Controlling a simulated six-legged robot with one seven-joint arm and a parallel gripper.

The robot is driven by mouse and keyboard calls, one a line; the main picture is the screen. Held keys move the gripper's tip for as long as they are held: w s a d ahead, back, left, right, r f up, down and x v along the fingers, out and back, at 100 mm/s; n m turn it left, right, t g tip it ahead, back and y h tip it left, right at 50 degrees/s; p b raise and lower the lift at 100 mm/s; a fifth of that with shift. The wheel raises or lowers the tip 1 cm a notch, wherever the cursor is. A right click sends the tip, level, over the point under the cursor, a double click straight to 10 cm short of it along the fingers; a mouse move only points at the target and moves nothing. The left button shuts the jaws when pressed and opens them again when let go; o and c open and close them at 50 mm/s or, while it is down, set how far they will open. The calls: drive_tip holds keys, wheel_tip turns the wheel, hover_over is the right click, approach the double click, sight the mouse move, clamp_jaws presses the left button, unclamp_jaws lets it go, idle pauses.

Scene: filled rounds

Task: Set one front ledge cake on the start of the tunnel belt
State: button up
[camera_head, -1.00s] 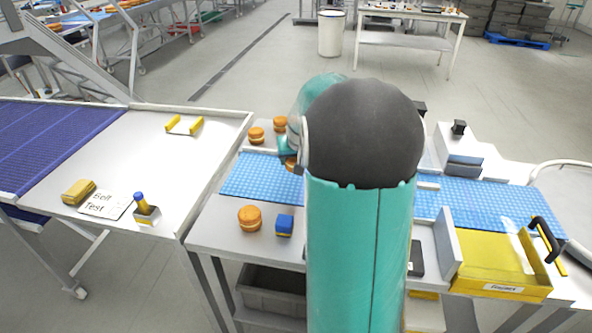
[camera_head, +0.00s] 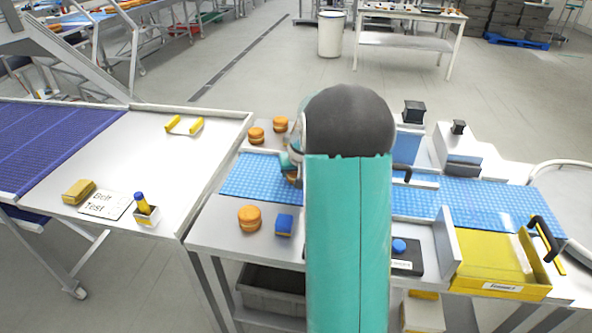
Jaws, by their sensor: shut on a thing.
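My gripper (camera_head: 291,170) is partly hidden behind my arm, at the blue tunnel belt (camera_head: 250,178). It is shut on an orange-brown round cake (camera_head: 292,179), of which only a small part shows. I cannot tell whether that cake touches the belt or hangs just above it. Another cake (camera_head: 250,217) stands on the front ledge (camera_head: 222,232), left of a small blue block. Two cakes, one left (camera_head: 256,135) and one right (camera_head: 280,124), stand on the back ledge.
A yellow tray (camera_head: 500,270) and an upright grey plate (camera_head: 447,240) are at the right. A white side table (camera_head: 150,150) with a purple belt stands at the left. My arm hides the middle of the belt.

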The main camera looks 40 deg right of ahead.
drive_tip(key=o, duration=0.7)
drive_tip(key=shift+r, duration=0.25)
drive_tip(key=v, duration=1.2)
drive_tip(key=s+a+r+n, duration=0.1)
drive_tip(key=a+r, duration=0.1)
drive_tip(key=a, duration=0.4)
drive_tip(key=s+a+r+n, duration=0.1)
drive_tip(key=a+r, duration=0.2)
drive_tip(key=a, duration=0.3)
drive_tip(key=s+a+n+y, duration=0.1)
drive_tip(key=s+a, duration=0.5)
drive_tip(key=a, duration=0.1)
drive_tip(key=s+a+r+n+y, duration=0.1)
drive_tip(key=s+a, duration=0.4)
drive_tip(key=a, duration=0.2)
drive_tip(key=s+a+n+y, duration=0.1)
drive_tip(key=s+a, duration=0.5)
drive_tip(key=a, duration=0.1)
drive_tip(key=shift+s+a+r+n, duration=0.15)
drive_tip(key=shift+s+a+n, duration=0.15)
drive_tip(key=shift+n, duration=0.1)
